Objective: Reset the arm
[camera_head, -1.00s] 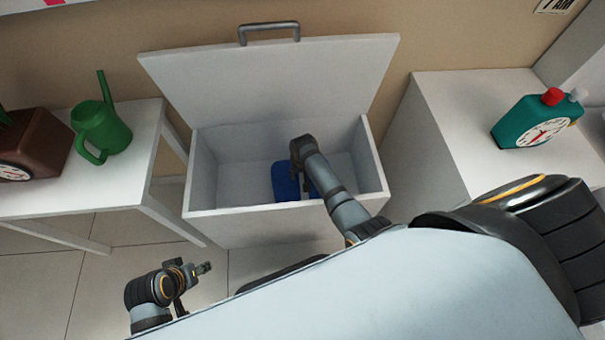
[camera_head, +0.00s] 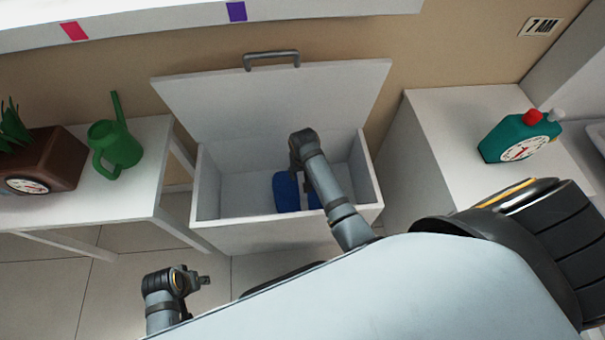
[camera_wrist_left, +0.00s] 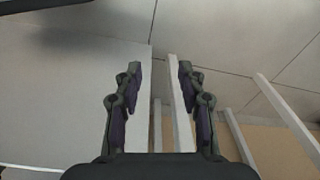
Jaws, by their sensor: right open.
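My right arm reaches into an open white box (camera_head: 215,205) in the head view. Its gripper (camera_head: 300,188) points down inside the box, over a blue item (camera_head: 286,194). The wrist hides the fingertips and part of the blue item, so I cannot tell whether they touch. My left gripper (camera_head: 205,281) is low at the left, outside the box and above the floor. In the left wrist view its two fingers (camera_wrist_left: 160,85) stand wide apart with nothing between them.
The box lid (camera_head: 270,90) is raised, with a grey handle (camera_head: 271,57). A green watering can (camera_head: 117,150) and a brown planter with a dial (camera_head: 50,165) stand on the left white table. A teal bottle-shaped clock (camera_head: 520,137) stands on the right cabinet (camera_head: 440,130).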

